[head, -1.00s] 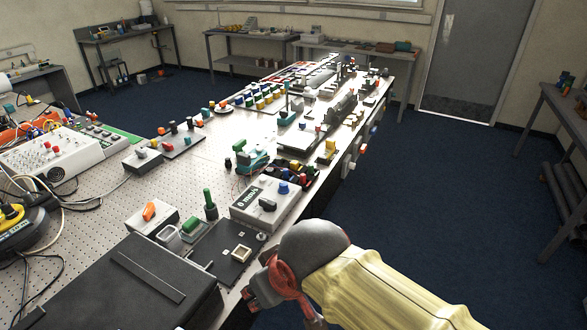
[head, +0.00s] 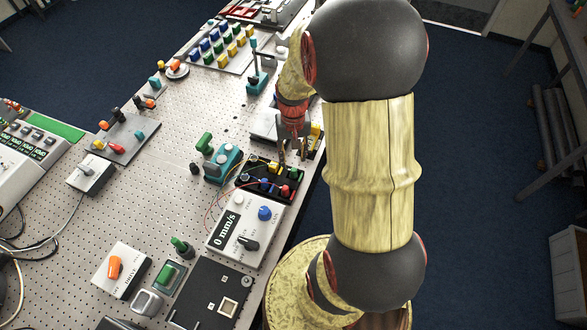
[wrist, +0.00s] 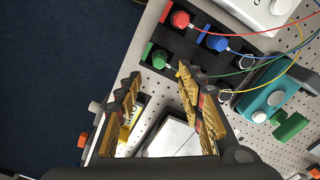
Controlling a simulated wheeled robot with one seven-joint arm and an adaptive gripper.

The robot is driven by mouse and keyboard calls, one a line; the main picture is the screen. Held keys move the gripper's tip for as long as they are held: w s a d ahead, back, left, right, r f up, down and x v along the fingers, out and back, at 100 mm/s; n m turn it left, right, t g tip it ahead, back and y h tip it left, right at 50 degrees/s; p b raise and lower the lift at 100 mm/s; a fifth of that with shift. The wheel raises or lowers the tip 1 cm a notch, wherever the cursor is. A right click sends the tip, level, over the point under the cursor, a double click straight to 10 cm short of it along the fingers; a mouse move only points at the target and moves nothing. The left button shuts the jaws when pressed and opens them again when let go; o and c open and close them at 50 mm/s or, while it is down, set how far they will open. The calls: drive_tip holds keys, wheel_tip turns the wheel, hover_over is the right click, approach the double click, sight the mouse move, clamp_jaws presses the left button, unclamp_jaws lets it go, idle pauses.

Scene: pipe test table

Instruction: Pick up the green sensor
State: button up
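Several green things show, and I cannot tell surely which is the sensor. A green-topped upright piece (head: 181,246) and a green block in a small tray (head: 167,275) stand near the front of the table. A green knob (head: 204,143) sits by a teal device (head: 222,163); the wrist view also shows this green part (wrist: 290,128). My gripper (head: 291,155) hangs near the table's right edge, past the black terminal block (head: 270,178). In the wrist view my gripper (wrist: 160,100) has its fingers apart, with nothing held between them.
The grey meter box (head: 245,228) stands near the terminal block, with thin wires looping between them. A yellow-labelled part and a pale plate (wrist: 172,136) lie beneath my fingers. The perforated table (head: 150,190) has bare patches left of the meter. Dark floor lies right of the table.

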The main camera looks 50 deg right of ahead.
sight(294, 169)
wheel_tip(294, 169, down, 7)
drive_tip(key=shift+s+r+b, duration=0.1)
drive_tip(key=shift+s+b, duration=0.05)
drive_tip(key=shift+b, duration=0.3)
drive_tip(key=shift+c, duration=0.5)
clamp_jaws()
